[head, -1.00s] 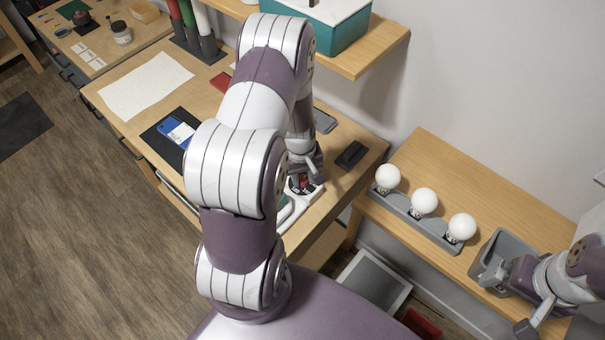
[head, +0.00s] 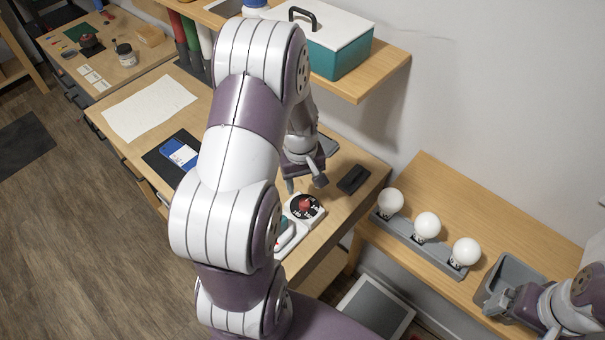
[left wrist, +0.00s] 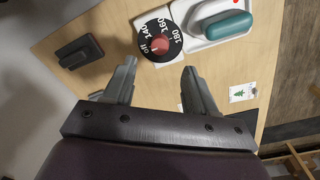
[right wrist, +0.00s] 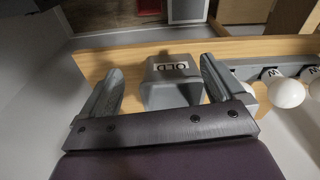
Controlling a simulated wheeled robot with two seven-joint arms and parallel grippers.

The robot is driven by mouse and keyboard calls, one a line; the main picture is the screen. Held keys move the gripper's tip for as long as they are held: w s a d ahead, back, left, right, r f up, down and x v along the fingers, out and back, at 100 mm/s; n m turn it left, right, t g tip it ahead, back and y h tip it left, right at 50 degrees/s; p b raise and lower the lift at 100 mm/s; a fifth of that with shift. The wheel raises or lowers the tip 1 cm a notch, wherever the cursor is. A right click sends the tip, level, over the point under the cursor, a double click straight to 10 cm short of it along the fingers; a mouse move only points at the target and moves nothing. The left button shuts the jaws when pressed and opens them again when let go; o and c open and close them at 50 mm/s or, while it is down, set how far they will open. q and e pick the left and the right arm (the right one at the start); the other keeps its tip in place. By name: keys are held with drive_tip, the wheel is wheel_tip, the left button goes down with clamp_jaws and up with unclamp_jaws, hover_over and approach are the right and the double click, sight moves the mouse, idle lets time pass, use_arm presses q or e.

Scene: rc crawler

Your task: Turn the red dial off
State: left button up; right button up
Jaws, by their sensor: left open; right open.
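The red dial (head: 306,205) is a red knob on a round black face with white markings, on a white unit on the desk. In the left wrist view the dial (left wrist: 161,44) shows "off", 140, 160 and 180 around it; I cannot clearly tell where its pointer stands. My left gripper (head: 305,184) is open and empty, above and apart from the dial. In the left wrist view the dial lies just beyond the fingertips, between their lines. My right gripper (right wrist: 160,65) is open at the grey bin marked OLD (right wrist: 172,85), with a finger on either side.
A teal-handled tool (left wrist: 228,25) rests on the white unit beside the dial. A dark block (head: 353,179) lies on the desk right of the dial. White bulbs (head: 427,225) stand in a grey holder on the right table. A shelf with a teal box (head: 340,55) overhangs the desk.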

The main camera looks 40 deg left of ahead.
use_arm(q)
wheel_tip(320, 180, up, 5)
drive_tip(key=shift+s+f, duration=0.1)
drive_tip(key=shift+f, duration=0.05)
idle(0.4)
drive_tip(key=s+d+r+m, duration=0.2)
drive_tip(key=s+d+m, duration=0.1)
drive_tip(key=d+m, duration=0.2)
drive_tip(key=s+d+r+m, duration=0.1)
drive_tip(key=s+d+m, duration=0.2)
drive_tip(key=d+m, duration=0.2)
drive_tip(key=d, duration=0.2)
drive_tip(key=shift+s+d+r+m+t, duration=0.25)
drive_tip(key=shift+d+r+m+t, duration=0.05)
drive_tip(key=shift+d+r+t, duration=0.1)
